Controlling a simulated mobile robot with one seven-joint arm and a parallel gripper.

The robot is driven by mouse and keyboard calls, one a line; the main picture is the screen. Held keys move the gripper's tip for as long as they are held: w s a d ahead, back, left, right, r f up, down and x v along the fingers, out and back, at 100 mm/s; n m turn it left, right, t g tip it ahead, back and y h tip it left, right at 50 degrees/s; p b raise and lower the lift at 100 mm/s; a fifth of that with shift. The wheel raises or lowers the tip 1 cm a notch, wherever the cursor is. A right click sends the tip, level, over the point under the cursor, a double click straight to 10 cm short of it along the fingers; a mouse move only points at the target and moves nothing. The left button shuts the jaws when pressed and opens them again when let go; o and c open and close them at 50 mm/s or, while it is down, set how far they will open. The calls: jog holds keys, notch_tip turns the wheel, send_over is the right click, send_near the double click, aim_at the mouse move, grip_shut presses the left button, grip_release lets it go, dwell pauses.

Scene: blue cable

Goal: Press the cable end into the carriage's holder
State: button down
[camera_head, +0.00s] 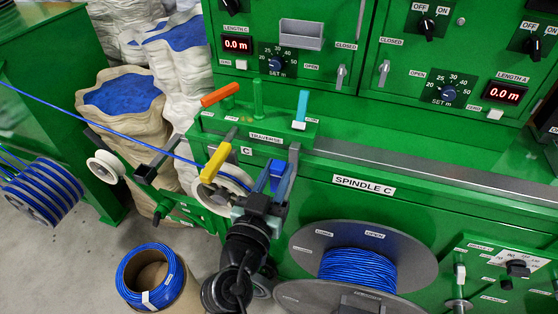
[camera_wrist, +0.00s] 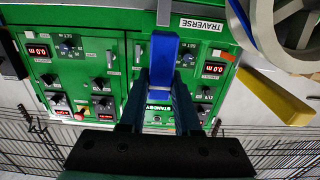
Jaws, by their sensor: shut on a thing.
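My gripper (camera_head: 276,186) is in front of the green traverse carriage (camera_head: 228,127), at its lower right. In the wrist view my gripper (camera_wrist: 162,88) is shut on a blue block (camera_wrist: 164,62) with a pale band. The block also shows between the fingers in the head view (camera_head: 277,169). I cannot tell whether it is the cable's end piece. The blue cable (camera_head: 100,127) runs taut from the upper left down to the pale guide wheel (camera_head: 233,181), beside my gripper. The holder is not clearly visible; my gripper and the levers crowd that spot.
A yellow lever (camera_head: 215,162) stands close left of my gripper, also in the wrist view (camera_wrist: 273,98). An orange lever (camera_head: 220,95) and a cyan lever (camera_head: 302,105) stand on the carriage. The spindle C reel (camera_head: 405,245) is lower right. A cable coil (camera_head: 133,290) lies lower left.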

aim_at(276, 187)
jog(key=shift+s+f, duration=0.2)
jog(key=shift+f, duration=0.05)
jog(key=shift+f+b, duration=1.2)
jog(key=shift+f, duration=0.45)
jog(key=shift+b, duration=0.6)
dwell(0.3)
jog(key=shift+f+b, duration=2.05)
jog(key=shift+b, duration=0.4)
dwell(1.0)
jog(key=c, duration=0.5)
grip_release()
jog(key=shift+c, duration=0.2)
